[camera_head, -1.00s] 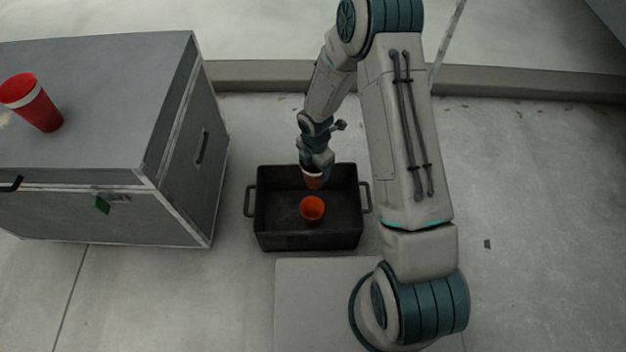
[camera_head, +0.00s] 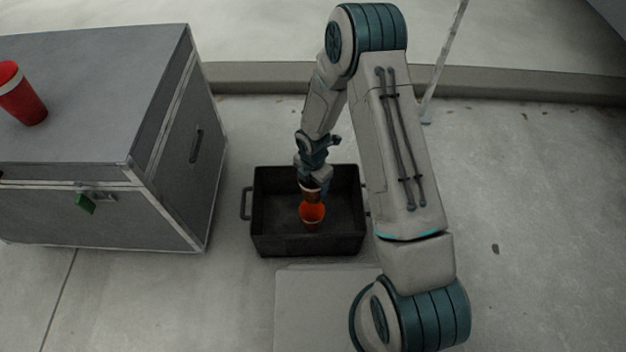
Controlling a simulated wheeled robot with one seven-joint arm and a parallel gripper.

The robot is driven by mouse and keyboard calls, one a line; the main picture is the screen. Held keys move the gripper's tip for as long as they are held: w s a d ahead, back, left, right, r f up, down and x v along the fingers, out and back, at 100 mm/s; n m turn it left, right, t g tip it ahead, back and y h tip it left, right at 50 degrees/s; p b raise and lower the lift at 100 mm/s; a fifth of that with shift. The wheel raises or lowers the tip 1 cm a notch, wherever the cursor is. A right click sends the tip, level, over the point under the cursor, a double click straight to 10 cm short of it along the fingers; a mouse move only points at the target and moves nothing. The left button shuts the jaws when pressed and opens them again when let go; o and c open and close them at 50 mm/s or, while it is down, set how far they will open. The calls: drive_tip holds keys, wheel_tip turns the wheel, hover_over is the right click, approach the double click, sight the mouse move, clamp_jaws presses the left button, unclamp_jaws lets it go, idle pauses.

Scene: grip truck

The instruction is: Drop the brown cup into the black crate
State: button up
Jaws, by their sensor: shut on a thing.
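The black crate (camera_head: 342,241) stands on the floor, with a handle showing at its left end. My gripper (camera_head: 313,183) reaches down over the crate from above, shut on the brown cup (camera_head: 311,193). Only a small part of the brown cup shows below the fingers. An orange cup (camera_head: 312,216) stands inside the crate, just below the brown cup in the picture. I cannot tell whether the two cups touch.
A grey case (camera_head: 95,95) with a green tag stands at the left, and a red cup with a white band (camera_head: 24,98) stands on its top. A low kerb (camera_head: 520,82) runs along the back. The floor at the right is mostly clear.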

drive_tip(key=o, duration=1)
wheel_tip(320, 180, up, 14)
drive_tip(key=p, duration=0.5)
drive_tip(key=shift+p, duration=0.4)
